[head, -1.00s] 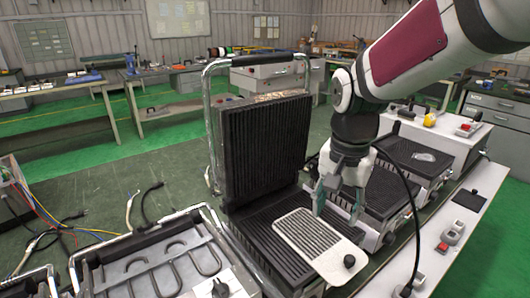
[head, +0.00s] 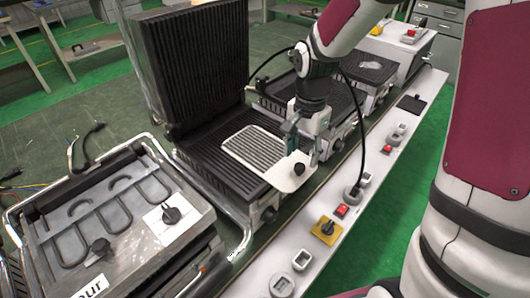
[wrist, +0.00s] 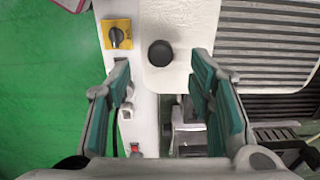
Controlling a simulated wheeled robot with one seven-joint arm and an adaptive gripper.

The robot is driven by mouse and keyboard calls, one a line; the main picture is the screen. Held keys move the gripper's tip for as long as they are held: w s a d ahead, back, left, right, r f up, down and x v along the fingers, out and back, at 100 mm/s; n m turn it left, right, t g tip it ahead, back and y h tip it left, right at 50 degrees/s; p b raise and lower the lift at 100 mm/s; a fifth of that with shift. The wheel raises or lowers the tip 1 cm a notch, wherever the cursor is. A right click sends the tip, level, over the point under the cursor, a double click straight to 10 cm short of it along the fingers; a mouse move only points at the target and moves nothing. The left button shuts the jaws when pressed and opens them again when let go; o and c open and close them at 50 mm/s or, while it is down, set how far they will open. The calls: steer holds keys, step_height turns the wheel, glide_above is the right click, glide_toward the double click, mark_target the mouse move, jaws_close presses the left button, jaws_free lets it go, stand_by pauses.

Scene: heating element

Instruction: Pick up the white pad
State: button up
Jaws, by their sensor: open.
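The white pad (head: 288,181) lies on the dark ribbed lower plate of the open grill (head: 203,140). It is a flat plate with a slatted grey area and a black knob (head: 299,169) at its near right end. My gripper (head: 302,150) is open, with teal-faced fingers, just above and behind the knob end. In the wrist view the pad (wrist: 190,22) fills the top middle, and its knob (wrist: 160,53) shows between my open fingers (wrist: 160,72). Nothing is between the fingers firmly; contact with the pad cannot be told.
The grill's raised ribbed lid (head: 190,65) stands at the back left. An opened unit with a heating element (head: 108,215) is at the front left. A white ledge with switches (head: 310,250) runs along the right, with a yellow switch (head: 327,230). A black cable (head: 362,130) hangs behind my gripper.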

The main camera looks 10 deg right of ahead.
mark_target(300, 165)
steer(key=shift+a+f+b, duration=0.15)
steer(key=shift+f+b, duration=0.2)
steer(key=shift+f, duration=2.35)
steer(key=shift+c, duration=0.5)
jaws_close()
